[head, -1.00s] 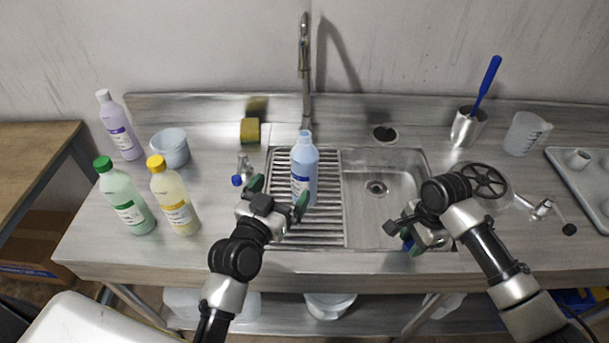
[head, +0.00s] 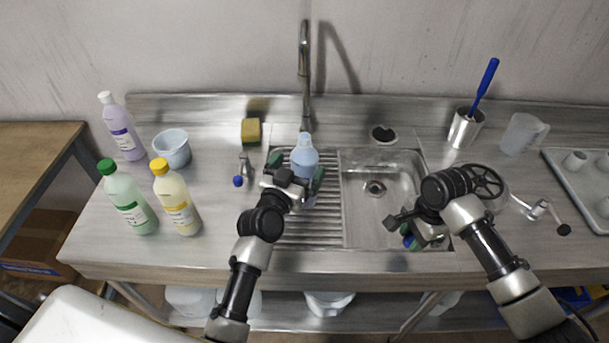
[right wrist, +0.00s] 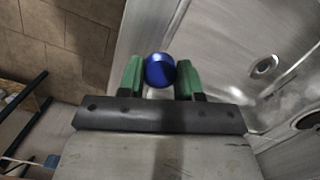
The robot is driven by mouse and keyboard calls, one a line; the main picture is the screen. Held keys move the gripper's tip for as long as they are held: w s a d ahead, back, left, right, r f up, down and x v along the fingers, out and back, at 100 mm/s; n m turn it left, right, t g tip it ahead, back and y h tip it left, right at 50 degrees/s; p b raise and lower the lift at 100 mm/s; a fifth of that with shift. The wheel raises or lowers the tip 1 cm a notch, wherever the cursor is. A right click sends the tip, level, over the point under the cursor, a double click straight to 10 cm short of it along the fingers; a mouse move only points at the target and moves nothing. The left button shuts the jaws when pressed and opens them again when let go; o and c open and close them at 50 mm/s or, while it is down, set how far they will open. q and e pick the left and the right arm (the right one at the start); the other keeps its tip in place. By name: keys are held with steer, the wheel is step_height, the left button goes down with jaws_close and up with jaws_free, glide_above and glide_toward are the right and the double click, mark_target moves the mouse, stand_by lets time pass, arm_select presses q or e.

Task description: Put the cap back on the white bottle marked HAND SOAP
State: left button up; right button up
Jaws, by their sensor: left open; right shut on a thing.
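A pale bluish bottle (head: 304,157) stands upright on the ribbed drainboard left of the sink bowl. Its label is mostly hidden by my left gripper and I cannot read it; no coloured cap shows on its neck. My left gripper (head: 297,170) is open, with its green-padded fingers on either side of the bottle; I cannot tell whether they touch it. My right gripper (head: 409,240) is over the front edge of the sink. In the right wrist view my right gripper (right wrist: 160,75) is shut on a round blue cap (right wrist: 160,69).
Green-capped (head: 128,198), yellow-capped (head: 176,199) and purple (head: 122,128) bottles stand at left by a white tub (head: 172,149). A tall faucet (head: 305,75) rises behind the bottle. A sponge (head: 251,131) lies at the back. The sink bowl (head: 383,212) is empty.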

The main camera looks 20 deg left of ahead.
arm_select(q)
steer(key=shift+w+d+f, duration=0.1)
steer(key=shift+w, duration=0.85)
steer(key=shift+w+d+f, duration=0.1)
steer(key=shift+w, duration=0.85)
arm_select(e)
steer(key=shift+r, duration=0.4)
arm_select(q)
steer(key=shift+r, duration=0.15)
steer(key=c, duration=1.8)
steer(key=shift+o, duration=0.2)
steer(key=shift+r+p, duration=0.1)
steer(key=shift+p, duration=0.25)
arm_select(e)
steer(key=shift+r, duration=0.1)
